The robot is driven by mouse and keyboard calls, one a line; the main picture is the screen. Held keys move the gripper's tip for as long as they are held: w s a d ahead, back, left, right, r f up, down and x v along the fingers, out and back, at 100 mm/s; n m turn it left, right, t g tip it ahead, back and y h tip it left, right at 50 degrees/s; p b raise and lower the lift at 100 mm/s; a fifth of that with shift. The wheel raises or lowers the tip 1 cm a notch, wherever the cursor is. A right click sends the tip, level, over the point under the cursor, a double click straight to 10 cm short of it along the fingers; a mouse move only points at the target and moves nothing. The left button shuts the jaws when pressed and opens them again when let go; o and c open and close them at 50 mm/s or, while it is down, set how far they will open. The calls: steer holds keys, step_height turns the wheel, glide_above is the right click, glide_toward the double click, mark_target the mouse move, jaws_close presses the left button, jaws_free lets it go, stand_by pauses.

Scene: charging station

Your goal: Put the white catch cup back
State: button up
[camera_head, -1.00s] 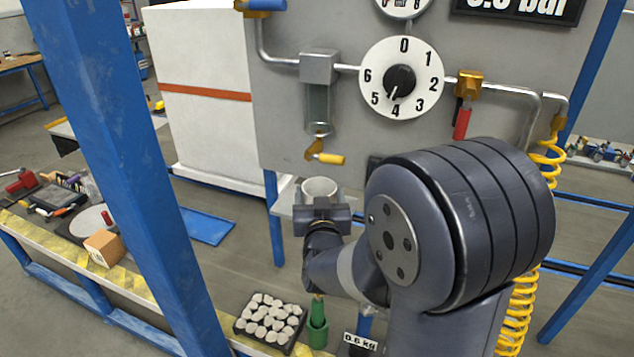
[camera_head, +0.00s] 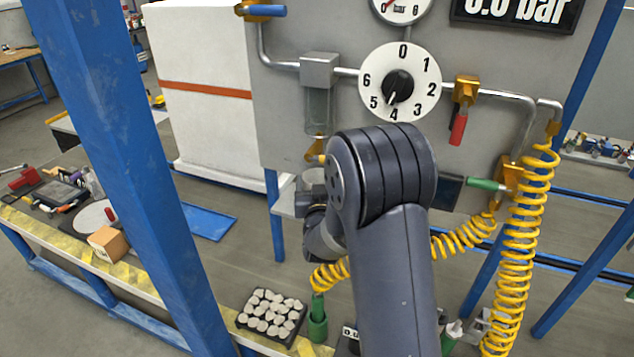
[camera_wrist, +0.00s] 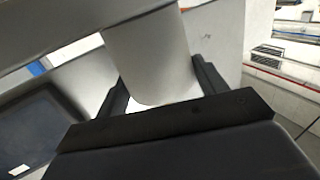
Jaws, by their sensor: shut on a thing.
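The white catch cup (camera_wrist: 150,60) is between the dark fingers of my gripper (camera_wrist: 160,88) in the wrist view, with a finger on each side of it. My gripper is shut on it. In the camera_head view, part of the cup (camera_head: 313,179) shows below the filter's yellow-handled drain valve (camera_head: 316,152), near the small grey shelf (camera_head: 284,204). My arm hides most of the gripper and part of the cup there. I cannot tell whether the cup's base touches the shelf.
The grey panel (camera_head: 285,110) with pipes and a numbered dial (camera_head: 425,84) stands close behind my arm. A yellow coiled hose (camera_head: 515,260) hangs at the right. A blue post (camera_head: 130,170) crosses the left.

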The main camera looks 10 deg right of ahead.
steer(key=shift+f+b, duration=0.2)
steer(key=shift+b, duration=0.1)
steer(key=o, duration=1)
steer(key=shift+r, duration=0.1)
steer(key=shift+r+p, duration=0.15)
steer(key=shift+p, duration=0.2)
steer(key=shift+s+a, duration=0.1)
steer(key=shift+s, duration=0.2)
steer(key=s+a+b, duration=0.2)
steer(key=s+b, duration=0.1)
steer(key=s, duration=0.8)
steer(key=shift+s, duration=0.1)
